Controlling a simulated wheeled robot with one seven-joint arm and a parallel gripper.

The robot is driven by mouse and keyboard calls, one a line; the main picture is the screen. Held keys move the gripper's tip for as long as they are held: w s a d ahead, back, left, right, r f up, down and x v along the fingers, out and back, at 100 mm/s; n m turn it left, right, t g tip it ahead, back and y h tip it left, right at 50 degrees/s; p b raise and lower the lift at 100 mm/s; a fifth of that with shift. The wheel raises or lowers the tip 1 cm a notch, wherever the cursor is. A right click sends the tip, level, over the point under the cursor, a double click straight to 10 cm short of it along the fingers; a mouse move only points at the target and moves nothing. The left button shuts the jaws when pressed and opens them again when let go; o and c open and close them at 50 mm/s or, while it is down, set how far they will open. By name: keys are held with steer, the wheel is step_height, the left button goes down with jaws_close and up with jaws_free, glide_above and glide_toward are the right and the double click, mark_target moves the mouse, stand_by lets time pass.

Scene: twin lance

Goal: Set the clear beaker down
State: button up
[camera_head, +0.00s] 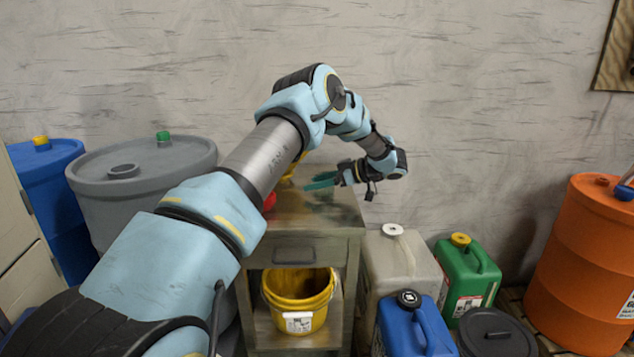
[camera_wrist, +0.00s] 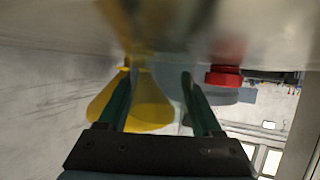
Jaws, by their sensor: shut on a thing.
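My gripper (camera_head: 320,181), with green fingers, is over the top of the small metal cabinet (camera_head: 325,222). In the wrist view my gripper (camera_wrist: 158,95) is shut on the clear beaker (camera_wrist: 168,72), which shows only as a faint see-through shape between the fingers. The beaker cannot be made out in the head view. Whether its base touches the cabinet top cannot be told.
A yellow funnel (camera_wrist: 147,108) and a red-capped thing (camera_wrist: 223,77) stand close by on the cabinet top, partly hidden by my arm in the head view. A yellow bucket (camera_head: 300,312) sits on the shelf below. Jerrycans (camera_head: 468,280) and an orange drum (camera_head: 585,265) stand right.

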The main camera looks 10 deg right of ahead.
steer(key=o, duration=1.3)
steer(key=shift+o, duration=0.2)
